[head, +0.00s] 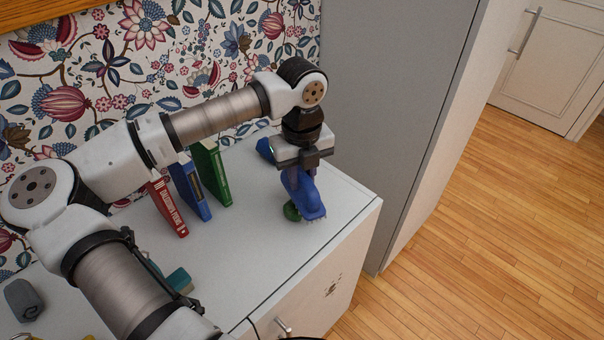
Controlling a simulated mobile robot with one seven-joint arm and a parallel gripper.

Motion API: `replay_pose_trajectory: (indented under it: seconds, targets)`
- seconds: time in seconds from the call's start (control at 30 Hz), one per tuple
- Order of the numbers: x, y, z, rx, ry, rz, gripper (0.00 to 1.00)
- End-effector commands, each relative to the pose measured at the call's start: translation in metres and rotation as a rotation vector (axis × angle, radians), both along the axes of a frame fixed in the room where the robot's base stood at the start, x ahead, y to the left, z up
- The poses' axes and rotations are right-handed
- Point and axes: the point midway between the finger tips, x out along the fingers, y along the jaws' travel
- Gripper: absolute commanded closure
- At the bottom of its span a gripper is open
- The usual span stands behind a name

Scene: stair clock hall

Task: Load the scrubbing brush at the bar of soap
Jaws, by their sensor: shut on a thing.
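My gripper (301,176) points down over the right end of the white cabinet top and is shut on a blue scrubbing brush (311,201). Pale bristles show along the brush's lower edge. A small green rounded thing, seemingly the bar of soap (291,212), is on the cabinet top right by the brush's lower left side. The brush partly covers it, and I cannot tell whether the two touch. Another blue piece (265,147) shows behind my gripper at the left; I cannot tell whether it belongs to the brush.
Red (168,208), blue (190,190) and green (212,174) books stand left of my gripper on the cabinet top (250,245). A teal thing (180,280) is half hidden by my arm. A grey roll (24,300) lies far left. A tall grey panel (385,110) rises at right.

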Motion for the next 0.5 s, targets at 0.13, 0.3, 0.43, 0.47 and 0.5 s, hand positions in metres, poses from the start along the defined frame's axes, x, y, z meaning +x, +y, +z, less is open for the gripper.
replay_pose_trajectory:
  seconds: [0.13, 0.3, 0.43, 0.47, 0.5]
  targets:
    - [0.0001, 0.0, -0.0012, 0.0, 0.0, 0.0, 0.95]
    - [0.0001, 0.0, -0.0033, 0.0, 0.0, 0.0, 0.95]
    - [0.0001, 0.0, -0.0047, 0.0, 0.0, 0.0, 0.95]
    - [0.0001, 0.0, -0.005, 0.0, 0.0, 0.0, 0.95]
    - [0.0001, 0.0, -0.0055, 0.0, 0.0, 0.0, 0.95]
